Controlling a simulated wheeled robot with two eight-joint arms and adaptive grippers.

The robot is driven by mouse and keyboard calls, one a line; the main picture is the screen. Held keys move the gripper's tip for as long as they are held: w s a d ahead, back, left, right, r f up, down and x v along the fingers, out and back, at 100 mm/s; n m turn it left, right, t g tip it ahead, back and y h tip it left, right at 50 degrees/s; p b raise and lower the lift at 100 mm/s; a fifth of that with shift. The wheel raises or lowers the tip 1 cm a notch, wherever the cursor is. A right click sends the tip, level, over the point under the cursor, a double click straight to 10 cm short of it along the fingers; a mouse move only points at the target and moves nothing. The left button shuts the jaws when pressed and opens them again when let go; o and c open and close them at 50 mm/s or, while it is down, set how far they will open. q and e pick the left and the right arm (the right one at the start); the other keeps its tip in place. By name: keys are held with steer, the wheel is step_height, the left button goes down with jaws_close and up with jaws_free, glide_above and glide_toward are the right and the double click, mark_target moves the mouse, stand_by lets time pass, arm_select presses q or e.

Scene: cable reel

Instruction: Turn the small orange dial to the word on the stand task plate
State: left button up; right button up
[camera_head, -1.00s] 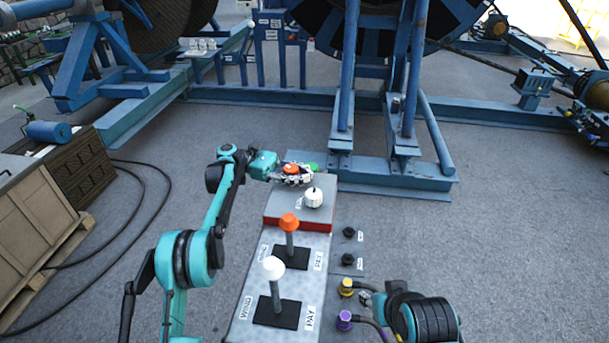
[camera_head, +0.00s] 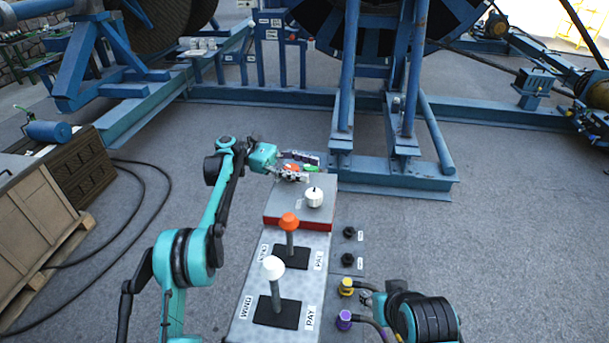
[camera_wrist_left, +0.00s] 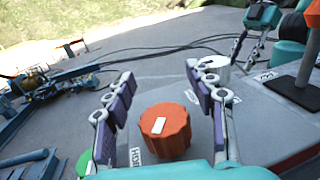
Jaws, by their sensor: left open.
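The orange dial (camera_head: 291,168) sits at the far end of the grey control box, partly hidden by my left gripper (camera_head: 311,169). The left gripper's fingers are open, one on each side of the dial. In the left wrist view, the ribbed orange dial (camera_wrist_left: 166,130) lies between the spread fingers (camera_wrist_left: 160,72), with visible gaps on both sides. A white mark on its top points up and slightly right. A label plate (camera_wrist_left: 136,157) beside it is partly hidden and hard to read. My right gripper (camera_head: 367,294) is low by the yellow knob; its jaws are too small to read.
A white knob (camera_head: 314,197) is on the box nearer me, and a green button (camera_head: 312,168) is beside the dial. Orange-topped (camera_head: 289,222) and white-topped (camera_head: 274,268) levers stand in front. Blue steel stand legs (camera_head: 390,185) rise behind right.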

arm_select(q)
step_height(320, 180, up, 7)
steer(key=shift+r, duration=0.2)
steer(key=shift+o, duration=0.2)
